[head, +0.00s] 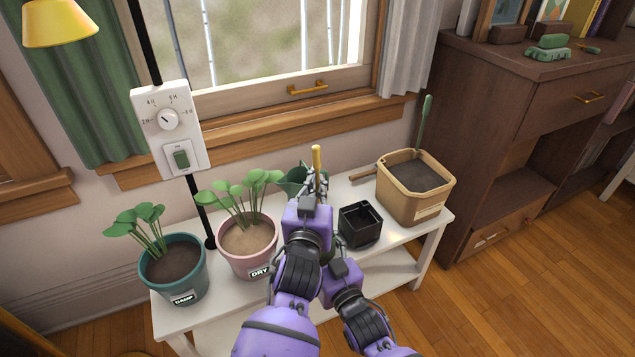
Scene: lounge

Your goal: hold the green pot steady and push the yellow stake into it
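A teal-green pot (173,278) with a leafy plant and a "DAMP" label stands at the left end of the white table. The yellow stake (317,160) stands upright at the middle; its lower end is hidden. My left gripper (313,184) is at the stake, with its dark fingers around it, and appears shut on it. A small dark green vessel (293,179) shows just left of these fingers, mostly hidden; I cannot tell whether it is a pot. My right gripper (340,274) is low beside the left arm; its fingers are hidden.
On the white table (433,219) are a pink "DRY" pot (247,256) with a plant, an empty black square pot (360,224) and a tan soil tub (415,187) with a green-handled tool. A wall switch panel (168,130) and pole rise behind. A brown cabinet stands right.

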